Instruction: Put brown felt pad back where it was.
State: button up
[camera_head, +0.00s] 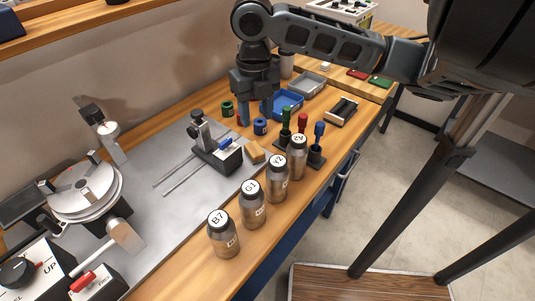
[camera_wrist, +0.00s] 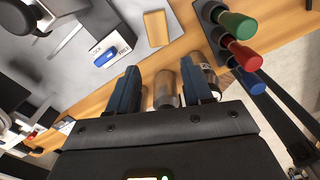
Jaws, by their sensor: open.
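The brown felt pad (camera_head: 254,151) is a small tan block lying by the edge of the grey metal plate, just right of the black fixture with a blue lever. In the wrist view the pad (camera_wrist: 156,28) lies ahead of the fingertips, fully visible and apart from them. My gripper (camera_head: 256,117) points down above the bench, behind the pad in the head view. Its fingers (camera_wrist: 158,68) are spread, with no held object visible between them.
Several labelled bottles (camera_head: 253,205) line the bench's front edge. A rack with green, red and blue handles (camera_head: 316,150) stands right of the pad. A blue tray (camera_head: 288,103) and small coloured spools (camera_head: 260,127) are near my gripper. The metal plate (camera_head: 175,205) has bare room.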

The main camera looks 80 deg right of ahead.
jog(key=w+a+r+m+t+y, duration=0.1)
jog(key=w+a+r+t, duration=0.25)
jog(key=w+a, duration=0.5)
jog(key=w+a+r+m+t+y, duration=0.25)
jog(key=w+a+t, duration=0.2)
jog(key=w, duration=0.75)
jog(key=w+a+r+m+t+y, duration=0.1)
jog(key=w+a+r+m+t, duration=0.35)
jog(key=a, duration=0.35)
jog(key=w+a+r+m+t+y, duration=0.1)
jog(key=w+a+r+m+t, duration=0.35)
jog(key=a, duration=0.25)
jog(key=s+a+f+m+h, duration=0.3)
jog(key=s+a+f+m, duration=0.1)
jog(key=s+f+m, duration=0.3)
jog(key=s+a+f+m+h, duration=0.3)
jog(key=s+f+m+h, duration=0.15)
jog(key=s+m, duration=0.35)
jog(key=s+d+f+n+g+y, duration=0.1)
jog(key=s+d+f, duration=0.1)
jog(key=s, duration=1)
jog(key=s+d+f+n+g+y, duration=0.1)
jog(key=s+d, duration=0.1)
jog(key=s, duration=1)
jog(key=shift+f, duration=0.35)
jog(key=shift+d, duration=0.1)
